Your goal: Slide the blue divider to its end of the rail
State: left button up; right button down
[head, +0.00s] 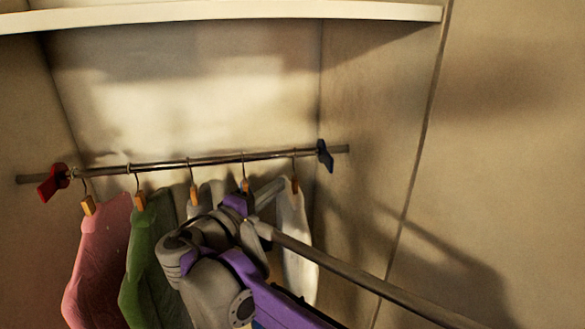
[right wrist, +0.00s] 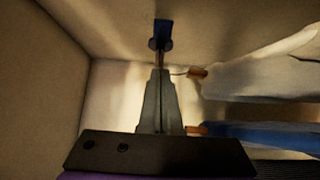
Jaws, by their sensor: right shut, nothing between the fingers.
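The blue divider (head: 325,155) hangs on the metal rail (head: 215,159) near its right end, close to the right wall. A short bare piece of rail shows to its right. In the right wrist view the blue divider (right wrist: 163,28) is straight ahead, beyond the fingertips. My right gripper (head: 274,188) is below the rail, left of the divider, and points toward it. In the right wrist view its fingers (right wrist: 159,76) are shut with nothing between them, and they look apart from the divider. My left gripper is not in view.
A red divider (head: 53,182) is near the rail's left end. Between the dividers hang several garments, among them a pink one (head: 98,245), a green one (head: 150,265) and a white one (head: 297,245) close to my gripper. A shelf (head: 220,12) runs above.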

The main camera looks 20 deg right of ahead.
aim_at(332, 166)
jog(key=x, duration=0.4)
jog(key=s+d+x, duration=0.1)
jog(key=x, duration=0.3)
jog(key=s+x, duration=0.1)
jog(key=x, duration=0.2)
jog(key=shift+d, duration=0.95)
jog(key=d, duration=0.1)
jog(key=s+d+p, duration=0.1)
jog(key=d, duration=0.1)
jog(key=shift+d, duration=0.3)
